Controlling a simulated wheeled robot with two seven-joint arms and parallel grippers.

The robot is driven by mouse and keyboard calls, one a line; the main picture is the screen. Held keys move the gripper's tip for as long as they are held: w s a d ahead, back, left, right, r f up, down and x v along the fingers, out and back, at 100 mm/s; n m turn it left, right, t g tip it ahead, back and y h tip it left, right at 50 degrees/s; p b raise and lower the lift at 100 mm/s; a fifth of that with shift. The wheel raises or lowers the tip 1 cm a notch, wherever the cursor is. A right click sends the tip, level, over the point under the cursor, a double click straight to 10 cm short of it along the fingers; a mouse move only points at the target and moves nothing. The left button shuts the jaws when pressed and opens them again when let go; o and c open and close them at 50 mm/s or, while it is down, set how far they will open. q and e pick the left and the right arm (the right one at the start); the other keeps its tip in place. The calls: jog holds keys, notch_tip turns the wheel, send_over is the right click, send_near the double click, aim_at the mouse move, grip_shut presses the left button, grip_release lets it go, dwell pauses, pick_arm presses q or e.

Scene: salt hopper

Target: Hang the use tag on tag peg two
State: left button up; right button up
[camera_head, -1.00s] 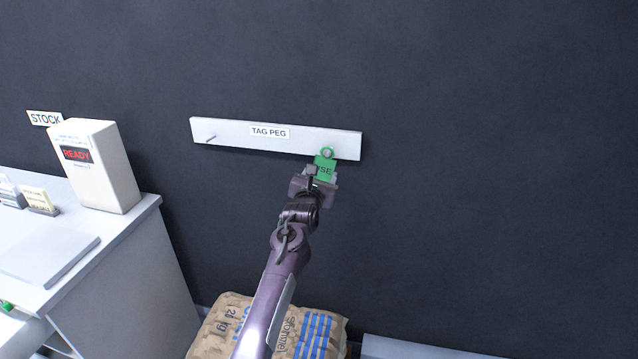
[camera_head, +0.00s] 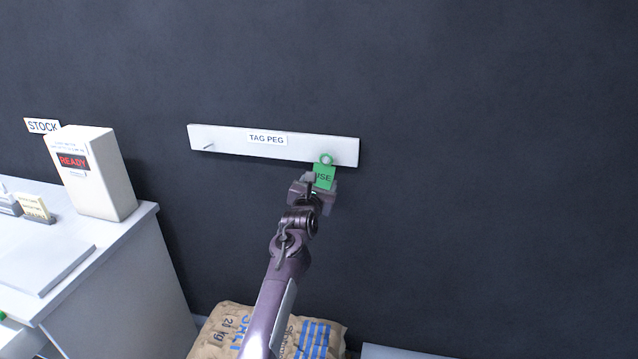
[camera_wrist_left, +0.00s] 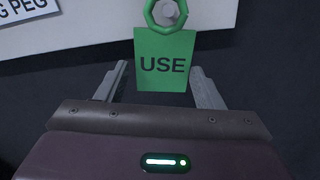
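The green use tag (camera_head: 325,175) is at the right end of the white peg board (camera_head: 230,142), with its ring at the right peg. In the left wrist view the tag (camera_wrist_left: 165,62) hangs upright, and a peg end shows inside its ring (camera_wrist_left: 166,12). My left gripper (camera_head: 320,180) is just below and in front of the tag. Its two fingers (camera_wrist_left: 160,88) stand apart on either side of the tag's lower part, with gaps between them and the tag. The left peg (camera_head: 208,147) is bare. My right gripper is not in view.
A white box reading READY (camera_head: 92,172) stands on the white counter (camera_head: 125,240) at the left. A salt sack (camera_head: 222,330) lies below my left arm. The dark wall right of the board is clear.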

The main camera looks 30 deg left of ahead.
pick_arm(q)
jog(key=o, duration=0.3)
jog(key=shift+o, duration=0.2)
jog(key=b+v, duration=0.1)
jog(key=v, duration=0.7)
